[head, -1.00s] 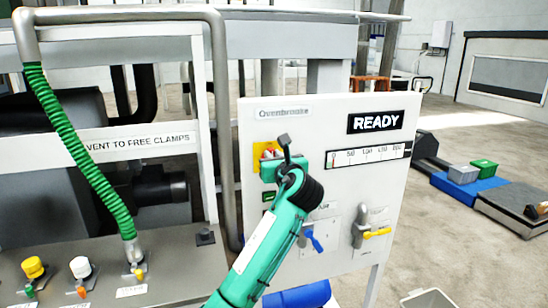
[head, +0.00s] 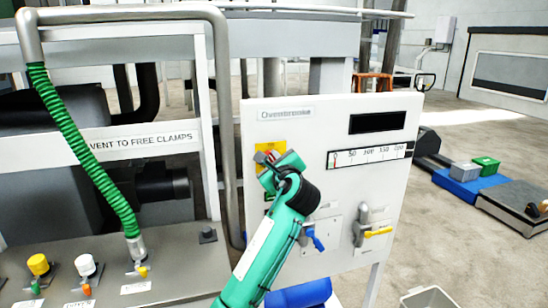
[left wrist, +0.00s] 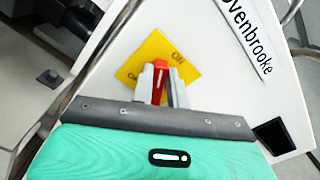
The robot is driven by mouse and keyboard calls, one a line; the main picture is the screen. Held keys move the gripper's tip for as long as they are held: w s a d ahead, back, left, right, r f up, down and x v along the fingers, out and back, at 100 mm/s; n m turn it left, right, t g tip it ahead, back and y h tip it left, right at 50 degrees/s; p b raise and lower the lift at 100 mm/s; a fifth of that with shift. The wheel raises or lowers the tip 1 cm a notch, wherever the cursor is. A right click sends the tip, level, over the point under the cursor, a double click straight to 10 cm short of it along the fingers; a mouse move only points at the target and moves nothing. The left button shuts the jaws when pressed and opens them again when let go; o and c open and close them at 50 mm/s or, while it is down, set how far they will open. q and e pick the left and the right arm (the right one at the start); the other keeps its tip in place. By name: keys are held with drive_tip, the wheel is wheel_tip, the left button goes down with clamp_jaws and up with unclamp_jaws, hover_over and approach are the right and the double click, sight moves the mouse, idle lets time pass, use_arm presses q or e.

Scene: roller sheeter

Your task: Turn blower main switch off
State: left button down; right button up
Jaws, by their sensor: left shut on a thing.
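The blower main switch has a yellow plate (head: 272,146) on the upper left of the white control panel (head: 310,135). In the left wrist view, the yellow plate (left wrist: 153,52) carries ON at its right, and a partly hidden word starts at its left. The red handle (left wrist: 161,80) stands between the two grey fingers of my left gripper (left wrist: 160,85). My left gripper (head: 266,158) is shut on this handle in front of the plate. The fingers hide the lower part of the plate. The display (head: 377,122) at the panel's upper right is dark. My right gripper is not in view.
Below the switch, the panel bears a blue-handled valve (head: 315,240) and a yellow-handled valve (head: 372,232). A bench at the left has several coloured knobs (head: 38,264) and a green coiled hose (head: 85,155). A grey bin (head: 428,298) stands at the lower right.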

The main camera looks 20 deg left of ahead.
use_arm(q)
drive_tip(key=n, duration=0.3)
drive_tip(key=shift+s+a+f, duration=0.1)
drive_tip(key=shift+a+f, duration=0.05)
drive_tip(key=shift+f, duration=0.1)
drive_tip(key=n+b, duration=0.1)
drive_tip(key=n, duration=0.3)
drive_tip(key=f+n+b, duration=0.1)
drive_tip(key=n+b, duration=0.1)
drive_tip(key=n, duration=0.2)
drive_tip(key=shift+s+a+f, duration=0.1)
drive_tip(key=shift+s+a, duration=0.05)
drive_tip(key=shift+a, duration=0.05)
drive_tip(key=c, duration=1.4)
unclamp_jaws()
